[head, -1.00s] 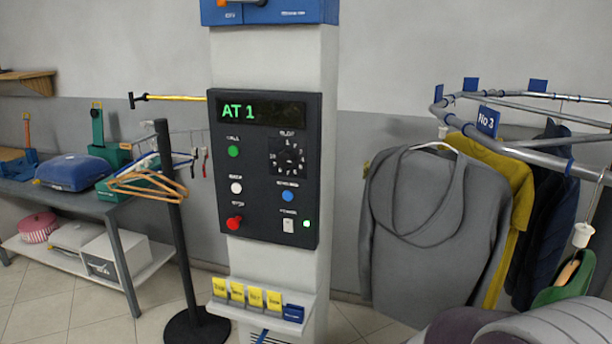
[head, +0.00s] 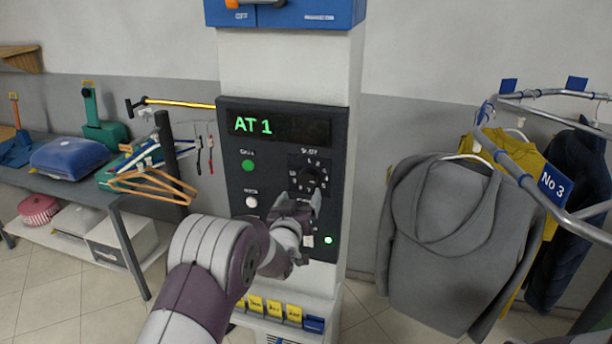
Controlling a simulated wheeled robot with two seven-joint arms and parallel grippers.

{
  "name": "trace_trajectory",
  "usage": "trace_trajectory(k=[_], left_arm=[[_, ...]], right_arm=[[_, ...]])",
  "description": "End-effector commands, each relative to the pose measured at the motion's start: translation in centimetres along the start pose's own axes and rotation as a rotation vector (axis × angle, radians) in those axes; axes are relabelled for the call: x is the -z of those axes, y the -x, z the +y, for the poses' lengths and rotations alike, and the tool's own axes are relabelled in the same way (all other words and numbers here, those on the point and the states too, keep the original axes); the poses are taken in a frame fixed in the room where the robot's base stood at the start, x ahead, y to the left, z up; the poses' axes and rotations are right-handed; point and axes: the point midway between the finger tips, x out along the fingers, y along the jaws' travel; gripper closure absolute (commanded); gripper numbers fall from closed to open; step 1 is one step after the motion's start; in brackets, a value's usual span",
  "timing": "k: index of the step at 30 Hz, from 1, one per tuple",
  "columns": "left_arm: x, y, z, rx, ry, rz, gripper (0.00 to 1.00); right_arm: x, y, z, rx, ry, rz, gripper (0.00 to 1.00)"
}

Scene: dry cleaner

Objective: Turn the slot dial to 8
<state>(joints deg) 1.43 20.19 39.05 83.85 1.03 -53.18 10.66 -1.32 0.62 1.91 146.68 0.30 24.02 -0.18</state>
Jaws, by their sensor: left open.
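The slot dial (head: 311,178) is a dark round knob ringed by small white numbers on the black control panel (head: 233,188). The numbers are too small to read where the pointer stands. The display (head: 277,127) above it reads "AT 1" in green. My left gripper (head: 304,202) is open just below the dial, in front of the panel. It hides the lower buttons, and I cannot tell whether it touches the dial. My right gripper is not in view.
A green button (head: 248,166) and a white button (head: 251,202) sit left of the dial. A garment rail with a grey hoodie (head: 450,235) stands at right. Yellow tags (head: 274,308) sit on a ledge below. Wooden hangers (head: 150,184) hang at left.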

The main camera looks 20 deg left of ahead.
Motion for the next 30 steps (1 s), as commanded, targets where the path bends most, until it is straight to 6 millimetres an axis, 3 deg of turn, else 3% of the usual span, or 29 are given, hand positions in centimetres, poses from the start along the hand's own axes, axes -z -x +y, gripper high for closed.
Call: trace_trajectory(k=[1,3,9,20,25,30], left_arm=[[0.6,-1.4,0.1,0.000,0.000,-0.001,0.23],[0.6,-3.0,0.1,0.000,-0.001,-0.001,0.23],[0.2,-5.8,0.1,0.000,-0.001,-0.001,0.23],[0.0,-6.4,0.0,0.000,-0.001,-0.002,0.23],[0.0,-6.4,0.0,0.000,-0.001,-0.001,0.78],[0.0,-6.4,0.0,0.000,-0.004,-0.001,0.78]], right_arm=[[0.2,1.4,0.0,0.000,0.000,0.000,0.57],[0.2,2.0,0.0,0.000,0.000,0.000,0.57],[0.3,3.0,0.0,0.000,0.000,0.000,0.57],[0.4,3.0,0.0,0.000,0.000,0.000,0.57],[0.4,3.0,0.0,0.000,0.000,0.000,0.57],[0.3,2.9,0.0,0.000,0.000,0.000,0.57]])
